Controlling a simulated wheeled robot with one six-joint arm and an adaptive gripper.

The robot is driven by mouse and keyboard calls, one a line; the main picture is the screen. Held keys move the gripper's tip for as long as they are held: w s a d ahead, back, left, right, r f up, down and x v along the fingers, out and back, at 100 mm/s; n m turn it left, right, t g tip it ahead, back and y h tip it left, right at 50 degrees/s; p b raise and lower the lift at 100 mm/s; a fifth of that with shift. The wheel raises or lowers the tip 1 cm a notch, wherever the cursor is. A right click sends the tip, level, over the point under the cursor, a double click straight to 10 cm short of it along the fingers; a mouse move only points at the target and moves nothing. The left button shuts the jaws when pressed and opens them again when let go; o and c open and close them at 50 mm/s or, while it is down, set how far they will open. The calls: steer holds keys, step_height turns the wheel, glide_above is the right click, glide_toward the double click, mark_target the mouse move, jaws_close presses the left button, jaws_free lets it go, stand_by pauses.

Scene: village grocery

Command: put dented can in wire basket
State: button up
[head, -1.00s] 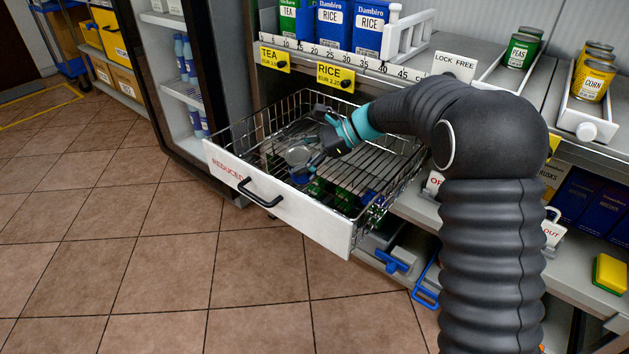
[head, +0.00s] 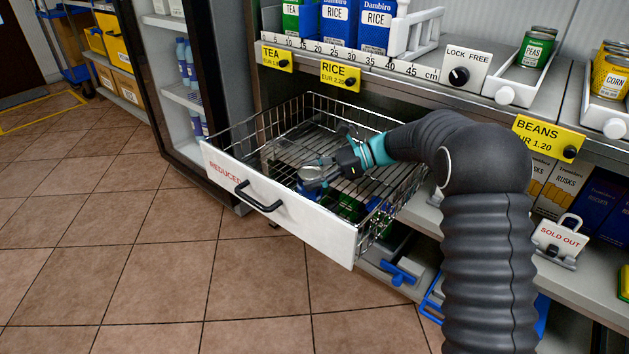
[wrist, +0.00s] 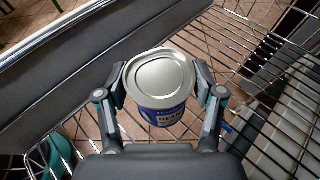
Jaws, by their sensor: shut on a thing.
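The can (wrist: 161,82) is blue with a silver lid and a label that seems to read beans. In the wrist view my gripper (wrist: 163,92) is shut on its sides, and the wire basket's bars show below and around it. In the head view my gripper (head: 325,174) is inside the wire basket (head: 392,190), close behind the white front panel marked REDUCED. The can shows there as a small silver and blue shape (head: 310,188), partly covered by the gripper. I cannot tell whether it touches the basket floor.
A shelf (head: 400,70) with rice and tea packs overhangs the basket's back. Pea cans (head: 537,48) and corn cans (head: 611,70) stand on it at the right. A fridge (head: 185,95) stands at the left. The tiled floor in front is clear.

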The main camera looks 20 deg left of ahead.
steer(key=shift+d+f, duration=0.1)
steer(key=shift+f, duration=0.55)
steer(key=shift+f, duration=0.1)
steer(key=o, duration=1.3)
steer(key=shift+o, duration=0.2)
steer(key=v, duration=0.7)
steer(key=shift+w+d+p, duration=0.15)
steer(key=shift+d+p, duration=0.1)
steer(key=shift+p, duration=0.15)
